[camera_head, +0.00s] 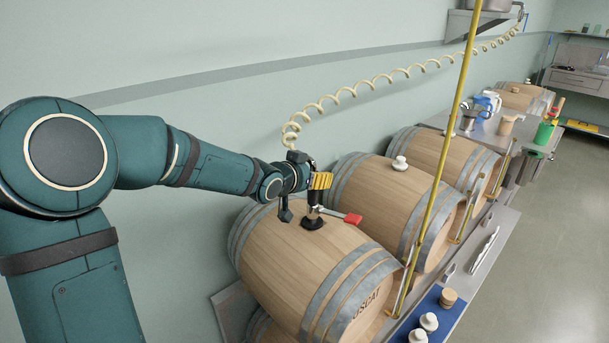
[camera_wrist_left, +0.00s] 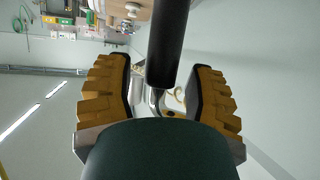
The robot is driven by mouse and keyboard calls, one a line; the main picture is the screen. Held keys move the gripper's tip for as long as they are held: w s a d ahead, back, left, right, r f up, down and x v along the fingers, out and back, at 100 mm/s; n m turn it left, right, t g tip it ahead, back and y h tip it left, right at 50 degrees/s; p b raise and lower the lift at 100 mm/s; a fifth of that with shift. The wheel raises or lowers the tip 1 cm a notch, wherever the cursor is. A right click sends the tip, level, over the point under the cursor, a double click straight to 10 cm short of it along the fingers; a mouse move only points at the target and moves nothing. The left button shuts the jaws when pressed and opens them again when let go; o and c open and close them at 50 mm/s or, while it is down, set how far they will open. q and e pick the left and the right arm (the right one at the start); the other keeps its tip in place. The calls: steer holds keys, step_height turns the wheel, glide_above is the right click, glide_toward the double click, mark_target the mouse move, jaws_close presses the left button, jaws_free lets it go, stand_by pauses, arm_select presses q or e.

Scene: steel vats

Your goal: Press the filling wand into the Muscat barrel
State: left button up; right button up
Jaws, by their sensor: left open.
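The barrel lettered "USCAT" (camera_head: 300,265), its first letter not clear, lies on its side in front, below my left arm. The filling wand (camera_head: 313,210) stands upright at the barrel's top, with a black foot on the wood and a red lever (camera_head: 352,218) to the right. How deep it sits is hidden. My left gripper (camera_head: 319,182) is at the wand's upper part. In the wrist view its yellow-padded fingers (camera_wrist_left: 160,92) are apart, and a black rod (camera_wrist_left: 168,45), seemingly part of the wand, shows between them without clear contact. My right gripper is out of view.
A coiled cream hose (camera_head: 370,84) runs from the upper right down to near my left gripper. A yellow upright pole (camera_head: 440,160) stands in front of the barrels. More barrels (camera_head: 383,190) line the wall to the right. A blue mat (camera_head: 440,308) holds stoppers.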

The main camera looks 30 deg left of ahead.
arm_select(q)
steer(key=v, duration=1.1)
steer(key=shift+s+r, duration=0.25)
steer(key=shift+s, duration=0.1)
